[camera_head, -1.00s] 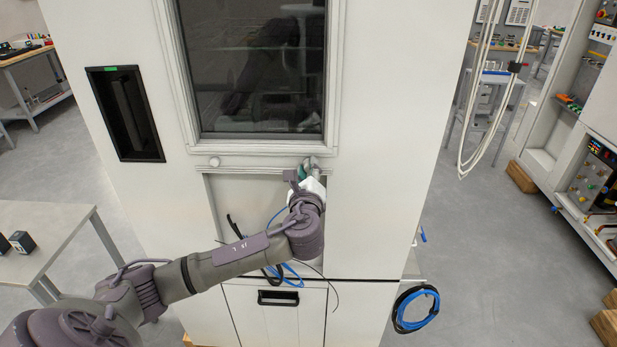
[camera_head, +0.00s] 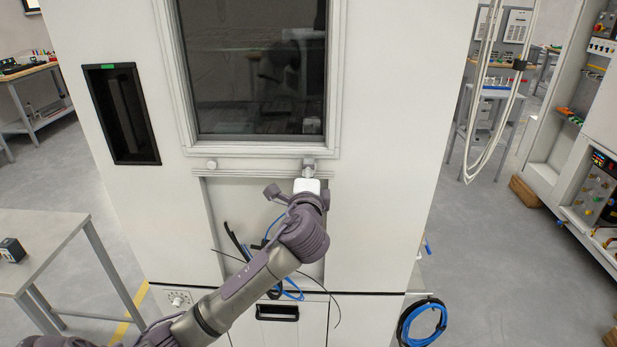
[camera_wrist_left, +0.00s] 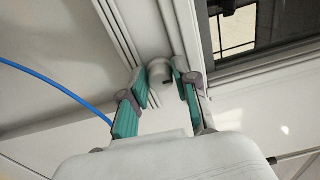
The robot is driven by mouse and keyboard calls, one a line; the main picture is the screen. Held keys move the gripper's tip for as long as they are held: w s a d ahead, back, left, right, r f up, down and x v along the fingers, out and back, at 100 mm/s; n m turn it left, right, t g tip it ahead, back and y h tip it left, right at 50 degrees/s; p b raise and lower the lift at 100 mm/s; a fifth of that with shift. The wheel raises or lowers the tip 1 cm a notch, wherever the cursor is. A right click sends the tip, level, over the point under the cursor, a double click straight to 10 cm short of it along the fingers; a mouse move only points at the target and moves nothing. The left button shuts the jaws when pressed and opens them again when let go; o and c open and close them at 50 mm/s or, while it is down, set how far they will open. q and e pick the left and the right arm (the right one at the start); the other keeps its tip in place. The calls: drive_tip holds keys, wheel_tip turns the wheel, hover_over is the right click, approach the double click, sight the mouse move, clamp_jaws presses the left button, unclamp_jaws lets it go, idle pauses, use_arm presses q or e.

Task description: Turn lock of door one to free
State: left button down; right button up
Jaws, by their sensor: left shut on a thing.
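A white cabinet door with a dark window (camera_head: 252,65) stands in front of me. Under the window frame, at the right end of a ledge, is a small grey lock knob (camera_head: 309,163). It also shows in the left wrist view (camera_wrist_left: 160,70). My left gripper (camera_head: 308,173) is at this knob from below. In the left wrist view, the green fingers of my left gripper (camera_wrist_left: 159,76) are on both sides of the knob, shut on it. The fingers partly cover its sides. My right gripper is not in view.
A second small knob (camera_head: 212,164) sits at the left end of the ledge. A dark recessed handle (camera_head: 122,114) is on the left of the cabinet. Blue cable (camera_wrist_left: 55,88) hangs close to my left gripper. A table (camera_head: 45,240) stands at the left.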

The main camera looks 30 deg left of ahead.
use_arm(q)
drive_tip(key=shift+n, duration=0.4)
drive_tip(key=c, duration=0.9)
unclamp_jaws()
drive_tip(key=shift+s, duration=0.1)
drive_tip(key=v, duration=1.2)
drive_tip(key=shift+a+f, duration=0.1)
drive_tip(key=shift+f, duration=0.05)
